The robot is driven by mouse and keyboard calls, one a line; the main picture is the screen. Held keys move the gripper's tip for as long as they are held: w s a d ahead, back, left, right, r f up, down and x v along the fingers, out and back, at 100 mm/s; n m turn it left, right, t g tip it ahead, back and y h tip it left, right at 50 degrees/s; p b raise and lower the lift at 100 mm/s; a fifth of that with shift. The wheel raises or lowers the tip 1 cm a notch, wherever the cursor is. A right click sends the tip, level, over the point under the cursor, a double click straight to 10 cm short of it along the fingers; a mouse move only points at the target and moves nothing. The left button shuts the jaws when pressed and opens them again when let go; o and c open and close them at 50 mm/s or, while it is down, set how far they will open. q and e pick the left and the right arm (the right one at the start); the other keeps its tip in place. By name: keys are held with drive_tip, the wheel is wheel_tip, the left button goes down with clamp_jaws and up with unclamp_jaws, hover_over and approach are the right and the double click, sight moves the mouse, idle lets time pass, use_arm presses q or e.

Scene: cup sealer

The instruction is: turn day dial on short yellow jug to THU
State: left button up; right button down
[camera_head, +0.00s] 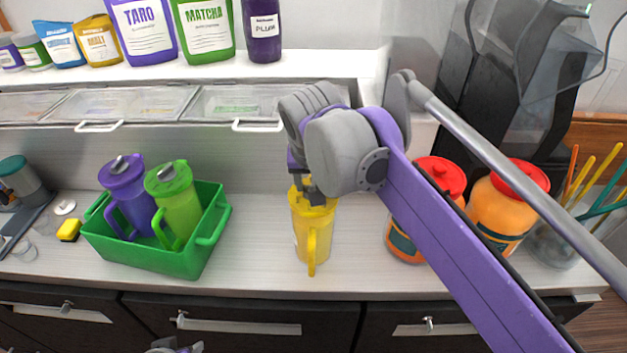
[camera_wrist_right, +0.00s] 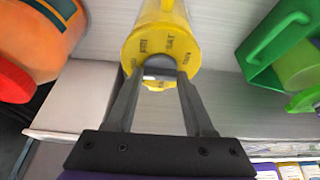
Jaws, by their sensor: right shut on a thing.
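The short yellow jug (camera_head: 312,240) stands upright on the counter, its handle facing the front edge. In the right wrist view, the jug's yellow lid (camera_wrist_right: 145,48) carries a ring of dark day labels. One looks like SAT; the others are too blurred to read surely. My right gripper (camera_head: 312,194) comes down over the jug's top. In the wrist view its fingers (camera_wrist_right: 160,78) are shut on the day dial (camera_wrist_right: 158,84) at the lid's centre. The dial's setting is not readable. A small part of my left gripper (camera_head: 175,347) shows at the bottom edge; its fingers cannot be made out.
A green bin (camera_head: 150,258) with a purple jug (camera_head: 124,188) and a green jug (camera_head: 176,200) stands left of the yellow jug. Orange jars with red lids (camera_head: 510,210) stand to the right. Counter between bin and yellow jug is clear.

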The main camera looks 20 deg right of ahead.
idle(0.4)
drive_tip(key=shift+c, duration=1.3)
unclamp_jaws()
drive_tip(key=shift+r, duration=0.1)
drive_tip(key=v, duration=1)
drive_tip(key=shift+s+r+p, duration=0.2)
drive_tip(key=shift+r+p, duration=0.1)
drive_tip(key=shift+p, duration=0.05)
